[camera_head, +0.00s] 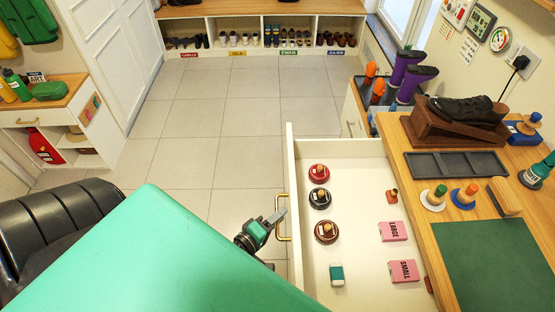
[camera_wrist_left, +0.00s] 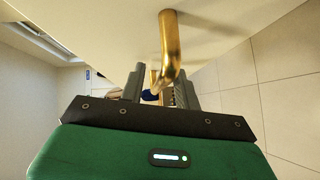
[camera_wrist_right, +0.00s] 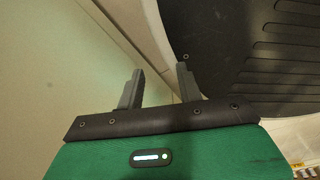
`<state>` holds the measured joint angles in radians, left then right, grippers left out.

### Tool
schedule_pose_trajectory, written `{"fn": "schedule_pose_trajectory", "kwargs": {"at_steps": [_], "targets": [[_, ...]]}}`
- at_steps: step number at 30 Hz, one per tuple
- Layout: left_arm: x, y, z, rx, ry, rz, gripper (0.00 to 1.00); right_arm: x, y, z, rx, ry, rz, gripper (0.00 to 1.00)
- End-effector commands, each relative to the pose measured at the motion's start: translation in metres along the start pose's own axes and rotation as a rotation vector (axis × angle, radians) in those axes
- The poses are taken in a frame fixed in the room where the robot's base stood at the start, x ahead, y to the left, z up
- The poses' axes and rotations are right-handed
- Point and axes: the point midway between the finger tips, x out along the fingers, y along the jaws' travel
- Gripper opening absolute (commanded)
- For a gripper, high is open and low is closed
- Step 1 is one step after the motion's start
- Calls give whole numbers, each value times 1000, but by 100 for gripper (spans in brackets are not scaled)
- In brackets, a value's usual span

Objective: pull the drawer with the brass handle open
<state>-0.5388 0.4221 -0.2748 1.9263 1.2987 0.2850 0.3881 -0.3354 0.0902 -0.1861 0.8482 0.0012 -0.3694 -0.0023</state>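The drawer (camera_head: 308,143) stands well out from the wooden-topped bench, its inside visible. Its brass handle (camera_head: 283,218) is on the white front, facing left in the head view. My left gripper (camera_head: 272,222) is at the handle. In the left wrist view the brass handle (camera_wrist_left: 171,45) comes down between the two fingers (camera_wrist_left: 160,88), which stand apart with space beside the bar. It looks open; contact with the bar is not clear. My right gripper (camera_wrist_right: 158,88) is open and empty in the right wrist view, near a dark ribbed surface; in the head view it is not visible.
The drawer holds round tins (camera_head: 319,198), pink boxes (camera_head: 393,231) and a small green-and-white block (camera_head: 337,274). The bench top (camera_head: 420,140) carries a shoe on a stand (camera_head: 460,115), a tray and brushes. Tiled floor (camera_head: 220,130) is free left of the drawer. Shoe cubbies (camera_head: 270,20) stand at the back.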

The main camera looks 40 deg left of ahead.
Motion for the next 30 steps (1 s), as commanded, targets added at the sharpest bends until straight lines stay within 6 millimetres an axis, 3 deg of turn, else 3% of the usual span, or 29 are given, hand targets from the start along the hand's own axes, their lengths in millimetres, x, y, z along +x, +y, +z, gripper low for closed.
{"fn": "schedule_pose_trajectory", "kwargs": {"at_steps": [8, 13, 30], "targets": [[0, 0, 0, 0, 0, 0, 32, 0, -7, -1, 4, 2, -8, 36], [-11, -1, 0, 2, 0, 0, 32, 3, -8, -1, 4, -1, -9, 36], [-105, -2, 0, 2, -3, -3, 32, 8, 8, -24, -1, 19, 9, 36]]}}
